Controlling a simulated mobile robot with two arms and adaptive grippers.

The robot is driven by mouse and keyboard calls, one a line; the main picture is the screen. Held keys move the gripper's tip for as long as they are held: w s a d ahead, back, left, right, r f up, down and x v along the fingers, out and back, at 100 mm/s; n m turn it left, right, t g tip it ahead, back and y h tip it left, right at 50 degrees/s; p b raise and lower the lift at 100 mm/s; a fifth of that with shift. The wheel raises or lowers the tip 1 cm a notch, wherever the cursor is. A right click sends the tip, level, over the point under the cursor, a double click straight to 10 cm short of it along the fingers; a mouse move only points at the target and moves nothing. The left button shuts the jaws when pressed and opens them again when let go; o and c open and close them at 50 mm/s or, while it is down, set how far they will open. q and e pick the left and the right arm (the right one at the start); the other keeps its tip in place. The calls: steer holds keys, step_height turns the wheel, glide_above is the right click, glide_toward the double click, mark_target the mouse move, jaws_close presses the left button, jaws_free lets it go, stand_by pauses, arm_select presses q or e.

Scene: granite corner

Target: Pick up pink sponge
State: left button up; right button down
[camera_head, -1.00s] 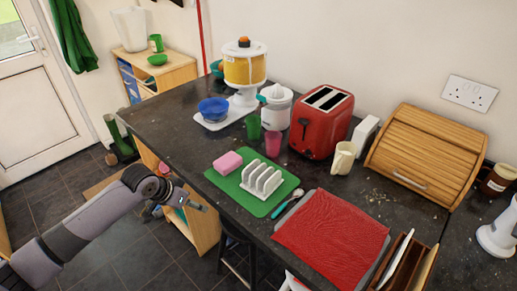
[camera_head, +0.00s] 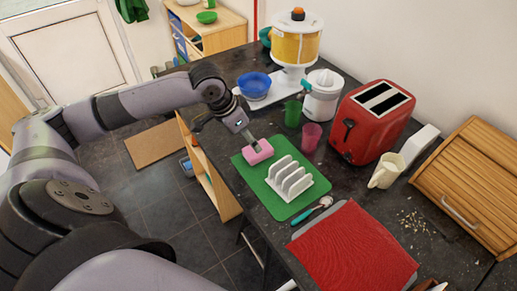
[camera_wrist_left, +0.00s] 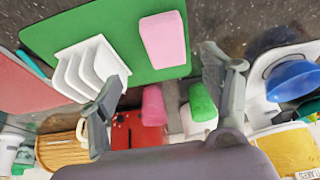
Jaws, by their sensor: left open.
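The pink sponge (camera_head: 261,153) lies on the green mat (camera_head: 283,207), near the mat's back left corner. My left gripper (camera_head: 252,144) reaches in from the left and is right at the sponge, hiding part of it in the head view. In the left wrist view the sponge (camera_wrist_left: 164,39) shows whole, beyond the gap between the open fingers of my left gripper (camera_wrist_left: 162,67). The fingers are empty there; I cannot tell whether either touches the sponge. My right gripper is not in view.
A white rack (camera_head: 290,178) stands on the mat close to the sponge. Green (camera_head: 293,112) and pink (camera_head: 311,137) cups and a red toaster (camera_head: 371,120) stand behind. A blue bowl (camera_head: 254,84) is farther back. A red cloth (camera_head: 345,250) lies in front.

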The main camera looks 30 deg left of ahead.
mark_target(252, 153)
arm_select(q)
steer(key=x, duration=0.3)
steer(key=shift+w+f, duration=0.1)
steer(key=shift+w, duration=0.15)
steer(key=shift+f, duration=0.15)
steer(key=shift+w+f+p, duration=0.15)
steer(key=shift+f+p, duration=0.15)
steer(key=shift+p, duration=0.2)
steer(key=x, duration=0.1)
steer(key=p+x, duration=0.1)
steer(key=x, duration=0.1)
steer(key=shift+w+a+f, duration=0.1)
steer(key=shift+w+f, duration=0.15)
steer(key=shift+w, duration=0.1)
steer(key=shift+w+f, duration=0.1)
steer(key=shift+f, duration=0.25)
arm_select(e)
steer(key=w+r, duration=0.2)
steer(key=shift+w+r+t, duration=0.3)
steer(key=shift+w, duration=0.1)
arm_select(q)
steer(key=shift+c, duration=0.2)
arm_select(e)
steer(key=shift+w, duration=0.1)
arm_select(q)
steer(key=c, duration=0.7)
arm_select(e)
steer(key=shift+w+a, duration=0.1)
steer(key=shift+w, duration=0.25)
